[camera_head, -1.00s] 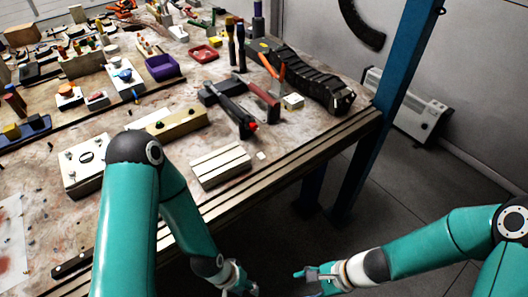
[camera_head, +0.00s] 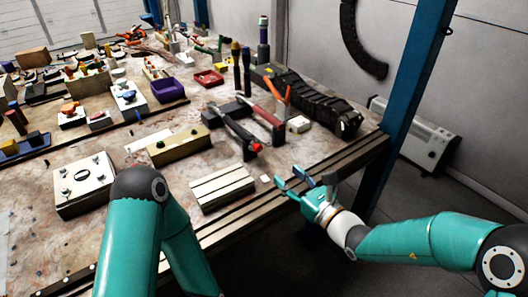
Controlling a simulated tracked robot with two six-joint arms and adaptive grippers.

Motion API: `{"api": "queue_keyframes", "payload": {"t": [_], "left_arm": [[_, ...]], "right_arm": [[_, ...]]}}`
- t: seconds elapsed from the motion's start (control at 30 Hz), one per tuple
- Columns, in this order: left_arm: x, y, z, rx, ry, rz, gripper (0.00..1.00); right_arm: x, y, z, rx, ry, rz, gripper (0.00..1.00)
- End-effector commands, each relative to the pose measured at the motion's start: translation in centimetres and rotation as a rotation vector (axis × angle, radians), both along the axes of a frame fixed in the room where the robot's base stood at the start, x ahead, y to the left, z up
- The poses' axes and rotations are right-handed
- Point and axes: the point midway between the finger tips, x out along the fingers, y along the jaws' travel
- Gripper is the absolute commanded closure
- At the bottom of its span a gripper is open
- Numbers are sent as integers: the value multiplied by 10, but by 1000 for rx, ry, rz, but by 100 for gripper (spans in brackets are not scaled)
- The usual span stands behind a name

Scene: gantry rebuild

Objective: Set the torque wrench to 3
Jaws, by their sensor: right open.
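A long dark tool with a red end (camera_head: 236,132) lies on the workbench, beside a red-and-black tool (camera_head: 267,122). The dark tool may be the torque wrench, but I cannot tell for sure, and no scale or setting is readable. My right gripper (camera_head: 289,178) is open and empty at the bench's front edge, to the right of and nearer than the dark tool's red end, and apart from it. My left arm reaches down in front of the bench; its gripper is out of view.
A ribbed pale block (camera_head: 222,188), a tan box (camera_head: 179,146) and a white panel box (camera_head: 84,185) stand near the front edge. A black cable chain (camera_head: 318,103) runs along the right side. A blue post (camera_head: 410,85) rises at the bench's right corner.

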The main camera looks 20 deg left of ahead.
Motion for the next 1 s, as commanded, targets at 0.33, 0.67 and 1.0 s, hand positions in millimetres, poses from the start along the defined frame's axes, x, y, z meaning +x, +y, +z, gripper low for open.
{"api": "queue_keyframes", "payload": {"t": [0.33,0.67,1.0], "left_arm": [[0,0,16,0,0,0,60],[0,0,22,0,0,0,60],[0,0,22,0,0,0,60]], "right_arm": [[46,62,1,0,0,3,49],[71,92,0,-1,0,1,49],[74,95,-1,-2,1,0,49]]}}
